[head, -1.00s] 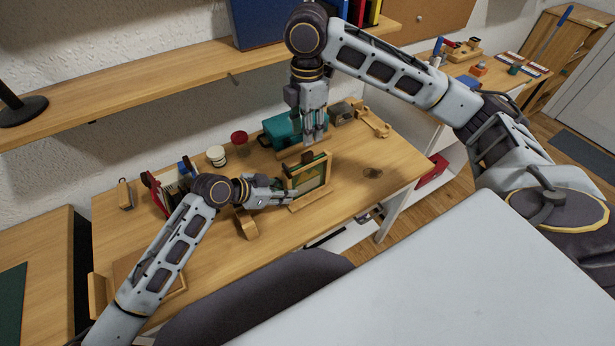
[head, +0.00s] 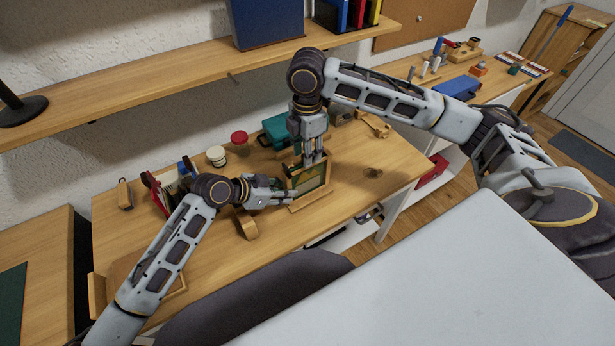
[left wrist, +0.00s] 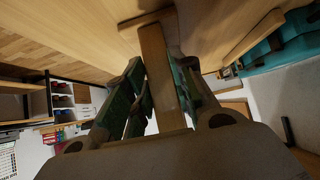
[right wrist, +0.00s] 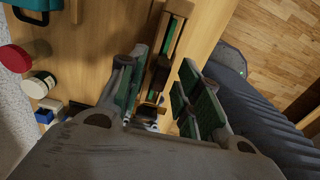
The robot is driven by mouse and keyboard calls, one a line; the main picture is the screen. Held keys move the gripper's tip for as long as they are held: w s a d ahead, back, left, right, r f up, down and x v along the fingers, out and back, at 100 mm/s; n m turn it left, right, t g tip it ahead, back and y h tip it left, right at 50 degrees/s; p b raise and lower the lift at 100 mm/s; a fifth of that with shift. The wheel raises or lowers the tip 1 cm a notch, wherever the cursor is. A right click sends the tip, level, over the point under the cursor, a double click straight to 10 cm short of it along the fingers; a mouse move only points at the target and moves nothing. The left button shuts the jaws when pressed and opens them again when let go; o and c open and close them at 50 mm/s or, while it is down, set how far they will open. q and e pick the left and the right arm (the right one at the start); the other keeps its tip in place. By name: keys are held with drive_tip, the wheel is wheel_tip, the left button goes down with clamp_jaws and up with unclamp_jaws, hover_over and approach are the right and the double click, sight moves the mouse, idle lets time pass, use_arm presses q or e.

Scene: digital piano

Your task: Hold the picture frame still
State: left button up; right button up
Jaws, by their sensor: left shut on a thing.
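The picture frame (head: 309,192) is a small wooden frame with a green panel, standing upright on the desk. My left gripper (head: 285,193) is shut on its left side. In the left wrist view the frame's wooden edge (left wrist: 157,75) runs between the fingers of the left gripper (left wrist: 160,95). My right gripper (head: 312,160) points down at the frame's top. In the right wrist view the frame (right wrist: 168,60) lies between the spread fingers of the right gripper (right wrist: 162,95), with a gap at the right finger. The right gripper partly hides the frame's top.
A teal case (head: 278,130), a red-lidded jar (head: 239,138) and a white-lidded jar (head: 216,155) stand behind the frame. A wooden block (head: 247,224) is beside my left wrist. A shelf (head: 170,85) hangs above.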

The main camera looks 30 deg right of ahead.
drive_tip(key=shift+f, duration=0.15)
idle(0.3)
clamp_jaws()
